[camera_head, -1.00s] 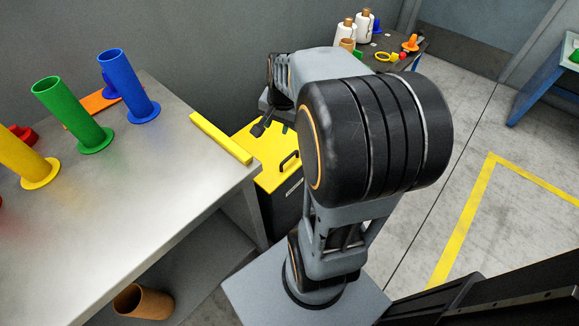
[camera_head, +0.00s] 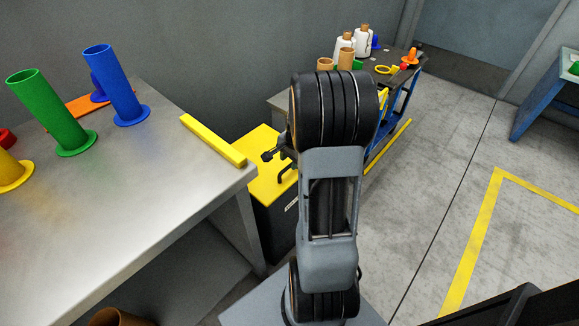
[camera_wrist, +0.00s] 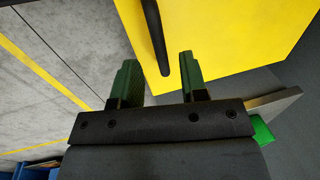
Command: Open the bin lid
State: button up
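The bin is a dark box with a flat yellow lid (camera_head: 258,187), standing between the metal table and the far bench. The lid lies shut. Its black handle (camera_head: 286,173) is partly hidden by my arm in the head view. My gripper (camera_head: 270,155) is over the lid at the handle, mostly hidden behind my arm. In the wrist view, my gripper (camera_wrist: 157,62) is open, its two fingers apart.
The metal table (camera_head: 150,190) at left holds coloured tubes and a yellow bar (camera_head: 213,141) along its edge near the bin. A bench (camera_head: 278,101) behind my arm holds white bobbins (camera_head: 345,44) and small parts. The floor (camera_head: 440,180) at right is clear.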

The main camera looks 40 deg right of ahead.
jog(key=shift+w+f, duration=0.15)
jog(key=shift+f, duration=0.55)
jog(key=shift+w+f, duration=0.1)
jog(key=shift+f, duration=0.55)
jog(key=shift+c, duration=0.2)
grip_shut()
